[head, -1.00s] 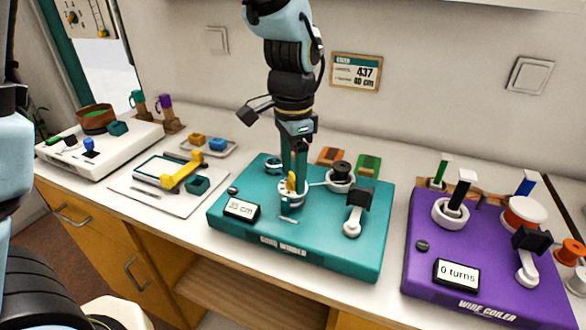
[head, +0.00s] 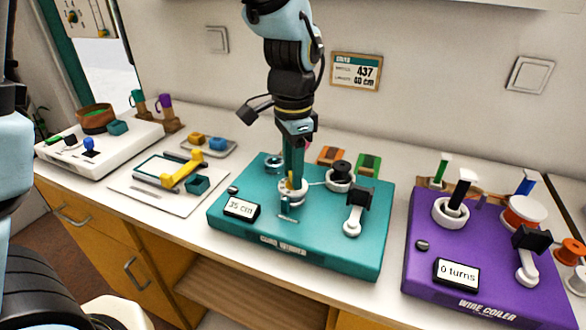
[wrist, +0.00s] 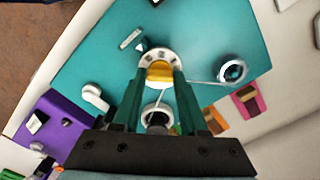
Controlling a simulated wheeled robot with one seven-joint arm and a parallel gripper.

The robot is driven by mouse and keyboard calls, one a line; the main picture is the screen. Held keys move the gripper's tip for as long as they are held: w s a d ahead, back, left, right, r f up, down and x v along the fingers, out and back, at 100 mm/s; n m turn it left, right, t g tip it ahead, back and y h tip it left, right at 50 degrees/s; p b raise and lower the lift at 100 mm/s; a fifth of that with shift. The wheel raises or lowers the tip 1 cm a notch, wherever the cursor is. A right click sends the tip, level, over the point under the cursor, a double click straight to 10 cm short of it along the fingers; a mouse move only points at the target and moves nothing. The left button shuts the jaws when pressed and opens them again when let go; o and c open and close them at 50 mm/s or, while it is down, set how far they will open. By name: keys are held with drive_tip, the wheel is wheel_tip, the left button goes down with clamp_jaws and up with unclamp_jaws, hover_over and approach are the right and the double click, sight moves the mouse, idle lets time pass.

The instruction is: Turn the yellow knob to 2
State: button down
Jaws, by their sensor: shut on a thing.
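The yellow knob (wrist: 160,72) sits in a round white dial ring on the teal board (wrist: 95,62). In the head view only a sliver of the knob (head: 290,184) shows beside the fingers. My gripper (wrist: 161,75) points down at the dial, with its two green fingers shut on either side of the knob. In the head view my gripper (head: 291,180) hides most of the knob. The marks on the white ring are too small to read, so I cannot tell the knob's setting.
The teal board has a display (head: 241,208) reading 35 cm, a white crank with a black handle (head: 361,196) and a black spool (head: 341,171). The purple board (head: 424,270) stands to the right, its display reading 0 turns. A wall card (head: 356,72) shows 437 and 40 cm.

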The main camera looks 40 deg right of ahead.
drive_tip(key=shift+n, duration=0.3)
drive_tip(key=n+p, duration=0.1)
drive_tip(key=n, duration=0.2)
drive_tip(key=shift+r+n, duration=0.1)
drive_tip(key=shift+n, duration=0.2)
drive_tip(key=shift+n+p, duration=0.85)
drive_tip(key=shift+n, duration=1.35)
drive_tip(key=shift+c, duration=2.2)
unclamp_jaws()
wheel_tip(320, 180, up, 11)
drive_tip(key=b, duration=0.1)
drive_tip(key=shift+f, duration=0.2)
